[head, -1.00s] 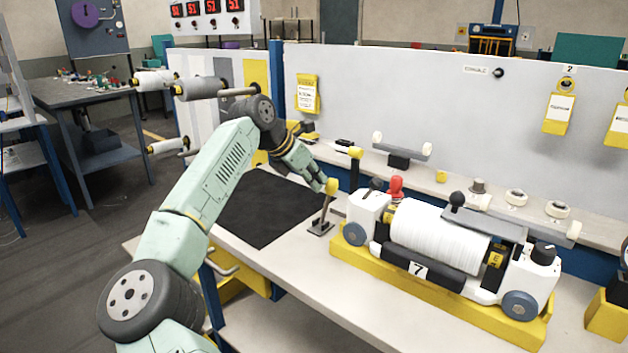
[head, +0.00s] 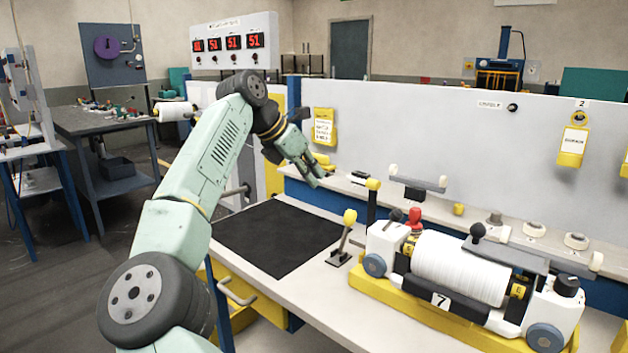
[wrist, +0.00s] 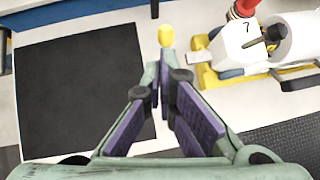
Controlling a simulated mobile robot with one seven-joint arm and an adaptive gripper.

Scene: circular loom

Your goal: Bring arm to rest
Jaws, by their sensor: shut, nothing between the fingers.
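My gripper (head: 316,180) is raised above the bench, over the right part of the black mat (head: 278,238), and holds nothing. In the wrist view its fingers (wrist: 163,85) come together at the tips and are shut. A yellow-knobbed lever (head: 343,240) stands on the bench below and in front of the gripper, apart from it. In the wrist view the lever's yellow knob (wrist: 166,36) shows just beyond the fingertips.
A loom unit marked 7 with a white spool (head: 460,268) sits in a yellow base at the right. A grey panel (head: 430,135) rises behind the bench. Rollers and rings lie on the back ledge (head: 480,222). The black mat is bare.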

